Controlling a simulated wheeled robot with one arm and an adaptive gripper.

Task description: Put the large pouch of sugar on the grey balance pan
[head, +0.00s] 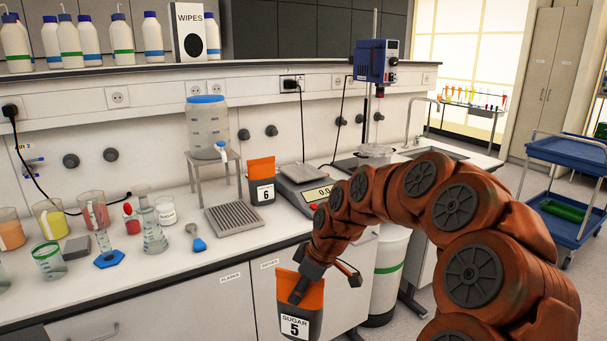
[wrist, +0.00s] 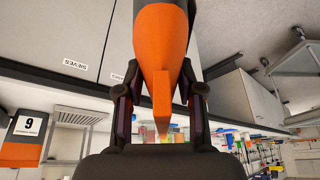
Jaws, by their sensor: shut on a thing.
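My gripper (head: 300,288) is shut on an orange and dark grey pouch labelled SUGAR 5 (head: 295,325). It holds the pouch by its orange top, in front of the bench's front edge and below the worktop. In the wrist view the orange top of this pouch (wrist: 162,45) lies between the two fingers. The grey balance pan (head: 301,173) is on top of the balance (head: 318,192), on the bench behind my gripper. The pan looks empty. The balance is partly hidden by my arm.
Another orange and grey pouch, labelled 6 (head: 261,182), stands just left of the balance. A ridged grey drain rack (head: 234,219) lies further left, in front of a stand with a water container (head: 207,125). Beakers and flasks fill the left of the bench. A white bin (head: 386,275) stands below.

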